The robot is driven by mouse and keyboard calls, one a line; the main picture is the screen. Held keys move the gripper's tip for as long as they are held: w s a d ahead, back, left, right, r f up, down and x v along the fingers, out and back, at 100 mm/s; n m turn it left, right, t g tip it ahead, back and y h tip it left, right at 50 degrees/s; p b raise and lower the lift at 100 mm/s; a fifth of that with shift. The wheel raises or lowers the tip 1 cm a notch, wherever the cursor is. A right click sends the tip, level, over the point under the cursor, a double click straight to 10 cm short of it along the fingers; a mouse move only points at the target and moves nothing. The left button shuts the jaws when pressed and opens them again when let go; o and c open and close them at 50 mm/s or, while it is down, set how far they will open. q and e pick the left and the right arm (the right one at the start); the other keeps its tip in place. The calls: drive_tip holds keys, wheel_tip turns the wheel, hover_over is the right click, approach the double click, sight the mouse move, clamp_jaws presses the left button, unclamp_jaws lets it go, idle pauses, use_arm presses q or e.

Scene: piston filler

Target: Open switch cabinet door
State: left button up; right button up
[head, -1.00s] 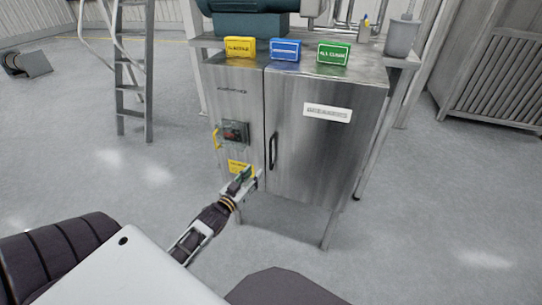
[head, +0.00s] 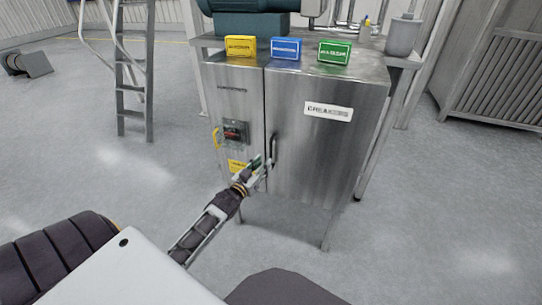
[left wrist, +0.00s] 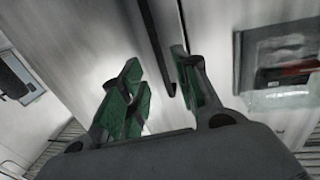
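The switch cabinet (head: 240,100) is grey metal. Its right door (head: 315,150) carries a "BREAKERS" label (head: 328,111) and looks shut against the left panel. A black vertical bar handle (head: 273,150) sits on this door near the seam. My left gripper (head: 262,164) is at the handle's lower end. In the left wrist view, its green-padded fingers (left wrist: 160,88) are apart, and the dark handle (left wrist: 157,50) lies in line with the gap between them. I cannot tell whether a finger touches it. My right gripper is not in view.
A red switch in a grey box (head: 235,131) and a yellow handle (head: 216,139) are left of the seam. Yellow (head: 241,46), blue (head: 286,48) and green (head: 334,52) boxes stand on top. A ladder (head: 133,80) is at left. Floor right of the cabinet is clear.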

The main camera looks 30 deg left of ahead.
sight(271, 154)
use_arm(q)
drive_tip(key=shift+w+a+b, duration=0.15)
drive_tip(key=shift+w+b, duration=0.4)
drive_tip(key=shift+w, duration=3.05)
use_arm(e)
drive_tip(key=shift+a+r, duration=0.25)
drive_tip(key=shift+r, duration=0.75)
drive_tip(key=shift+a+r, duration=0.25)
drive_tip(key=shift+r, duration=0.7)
use_arm(q)
drive_tip(key=shift+c, duration=0.2)
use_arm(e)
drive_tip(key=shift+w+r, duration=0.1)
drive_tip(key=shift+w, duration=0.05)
use_arm(q)
clamp_jaws()
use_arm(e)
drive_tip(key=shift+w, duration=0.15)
